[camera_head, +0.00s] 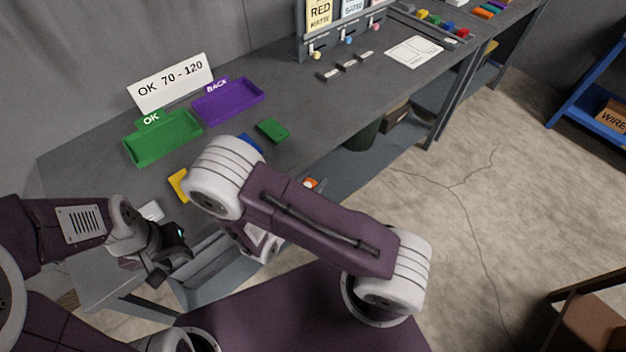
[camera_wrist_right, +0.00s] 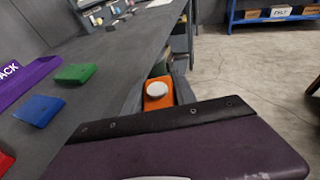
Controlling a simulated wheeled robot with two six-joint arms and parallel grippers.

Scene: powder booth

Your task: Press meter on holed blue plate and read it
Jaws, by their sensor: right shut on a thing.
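The blue plate (camera_wrist_right: 38,110) lies on the grey bench in the right wrist view; in the head view only a corner of the blue plate (camera_head: 252,144) shows behind my right arm. I cannot make out a hole in it. The meter (camera_wrist_right: 156,94), orange with a round white top, is in my right gripper beyond the bench's front edge, apart from the plate. A bit of the orange meter (camera_head: 311,184) shows past my right arm in the head view; the arm hides that gripper's fingers there. My left gripper (camera_head: 171,268) is open and empty by the bench's near front edge.
A green OK tray (camera_head: 163,140) and purple BACK tray (camera_head: 228,102) stand at the back, before an "OK 70 - 120" sign (camera_head: 170,83). A green plate (camera_head: 272,130), a yellow plate (camera_head: 179,186) and a red piece (camera_wrist_right: 5,160) lie nearby. The bench between trays and switches is clear.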

